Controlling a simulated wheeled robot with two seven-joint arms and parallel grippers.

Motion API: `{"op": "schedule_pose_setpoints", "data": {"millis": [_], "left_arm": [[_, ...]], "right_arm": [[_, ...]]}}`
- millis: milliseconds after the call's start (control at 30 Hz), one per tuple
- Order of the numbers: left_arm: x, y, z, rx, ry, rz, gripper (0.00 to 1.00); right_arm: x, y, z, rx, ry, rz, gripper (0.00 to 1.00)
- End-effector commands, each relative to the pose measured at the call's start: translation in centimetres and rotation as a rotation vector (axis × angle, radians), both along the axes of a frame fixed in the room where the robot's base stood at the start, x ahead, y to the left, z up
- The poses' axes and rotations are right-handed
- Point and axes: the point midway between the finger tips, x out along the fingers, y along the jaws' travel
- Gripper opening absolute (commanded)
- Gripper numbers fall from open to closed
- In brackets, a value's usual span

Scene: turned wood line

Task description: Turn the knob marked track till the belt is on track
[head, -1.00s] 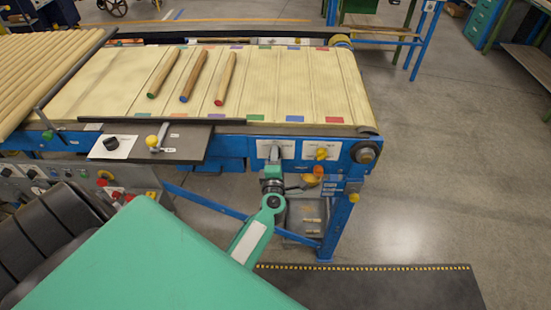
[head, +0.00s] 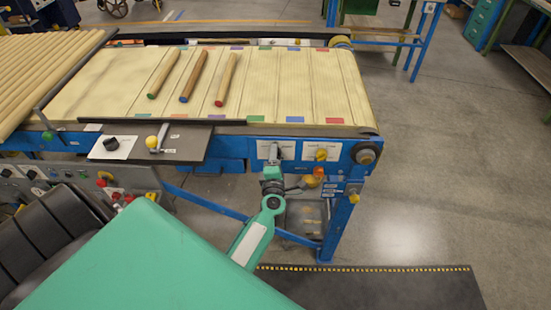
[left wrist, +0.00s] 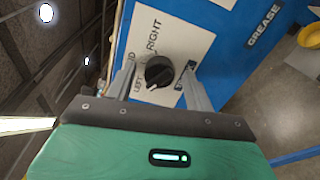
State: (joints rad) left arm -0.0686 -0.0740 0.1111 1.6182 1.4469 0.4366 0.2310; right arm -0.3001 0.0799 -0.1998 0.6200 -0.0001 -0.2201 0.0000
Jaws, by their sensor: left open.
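A round black knob (left wrist: 159,72) with a white pointer line sits on a white plate (left wrist: 172,32) in the left wrist view. RIGHT and LEFT are printed beside it; another word is partly hidden by a finger. The pointer line is toward the lower left, near LEFT. My left gripper (left wrist: 160,82) is open, with one finger on each side of the knob; I cannot tell whether they touch it. In the head view my left gripper (head: 273,165) covers the knob at the blue end frame. The cream belt (head: 275,95) carries coloured edge marks. My right gripper is not in view.
Three dowels (head: 194,76) lie on the belt. A yellow knob (head: 321,154) on its own white plate is just right of my gripper. Another black knob (head: 112,143) and a yellow-ended lever (head: 152,141) are further left.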

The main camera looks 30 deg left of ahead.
Motion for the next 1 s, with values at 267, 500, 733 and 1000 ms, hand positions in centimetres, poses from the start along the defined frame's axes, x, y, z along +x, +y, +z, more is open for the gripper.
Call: {"op": "schedule_pose_setpoints", "data": {"millis": [267, 500, 733, 1000], "left_arm": [[-1.3, -0.8, 0.0, 0.0, 0.001, 0.0, 0.54], [-5.6, -3.4, -0.1, -0.001, 0.003, 0.0, 0.54], [-9.4, -5.7, -0.1, 0.0, 0.002, 0.0, 0.54], [-11.6, -7.1, 0.0, -0.001, 0.0, 0.0, 0.54]], "right_arm": [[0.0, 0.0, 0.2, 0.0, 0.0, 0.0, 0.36], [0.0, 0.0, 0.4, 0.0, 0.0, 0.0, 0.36], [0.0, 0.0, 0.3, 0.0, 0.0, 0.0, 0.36], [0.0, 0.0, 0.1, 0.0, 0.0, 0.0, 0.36]]}}
